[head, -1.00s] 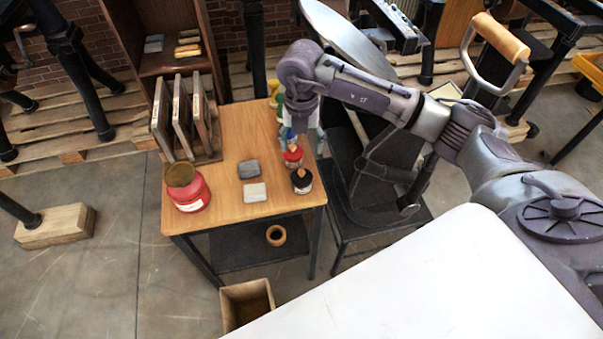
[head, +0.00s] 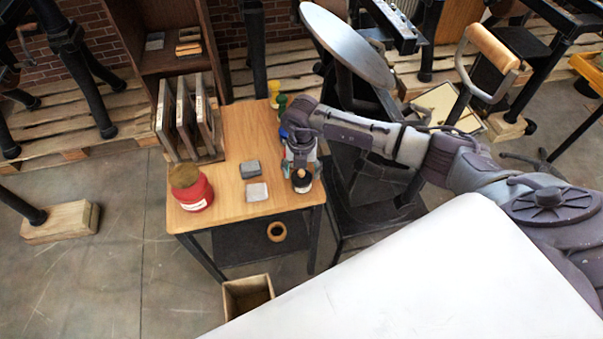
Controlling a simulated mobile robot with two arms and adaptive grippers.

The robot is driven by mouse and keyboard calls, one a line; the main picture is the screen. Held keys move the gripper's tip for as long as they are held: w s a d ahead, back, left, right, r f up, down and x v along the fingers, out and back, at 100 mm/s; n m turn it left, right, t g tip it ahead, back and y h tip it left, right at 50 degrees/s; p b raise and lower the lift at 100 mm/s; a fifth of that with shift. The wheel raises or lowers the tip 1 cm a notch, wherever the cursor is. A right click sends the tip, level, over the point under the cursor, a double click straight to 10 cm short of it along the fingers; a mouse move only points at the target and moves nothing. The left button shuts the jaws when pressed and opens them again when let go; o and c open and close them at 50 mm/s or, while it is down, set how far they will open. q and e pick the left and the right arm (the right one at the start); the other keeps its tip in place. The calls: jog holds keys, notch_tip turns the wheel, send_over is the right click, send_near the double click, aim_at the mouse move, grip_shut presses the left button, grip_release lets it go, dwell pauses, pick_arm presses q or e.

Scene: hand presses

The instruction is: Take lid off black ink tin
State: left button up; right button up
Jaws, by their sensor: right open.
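The black ink tin (head: 302,186) stands upright near the front right corner of the wooden table, with a pale label and a lid with an orange-brown knob on top. My right gripper (head: 301,166) points down just behind and above the tin, close to it. Its fingers are small in the picture, open, and nothing shows between them. Whether they touch the lid I cannot tell. A smaller red tin behind the black one is mostly hidden by my right gripper. My left gripper is out of view.
On the wooden table (head: 232,140) stand a large red can (head: 190,188), a grey block (head: 250,169) and a pale block (head: 257,192). Green and yellow containers stand at the back right. A dark press with a round disc (head: 347,46) is close on the right.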

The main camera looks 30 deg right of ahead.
jog(key=shift+c, duration=0.2)
jog(key=c, duration=1.3)
jog(key=shift+s, duration=0.1)
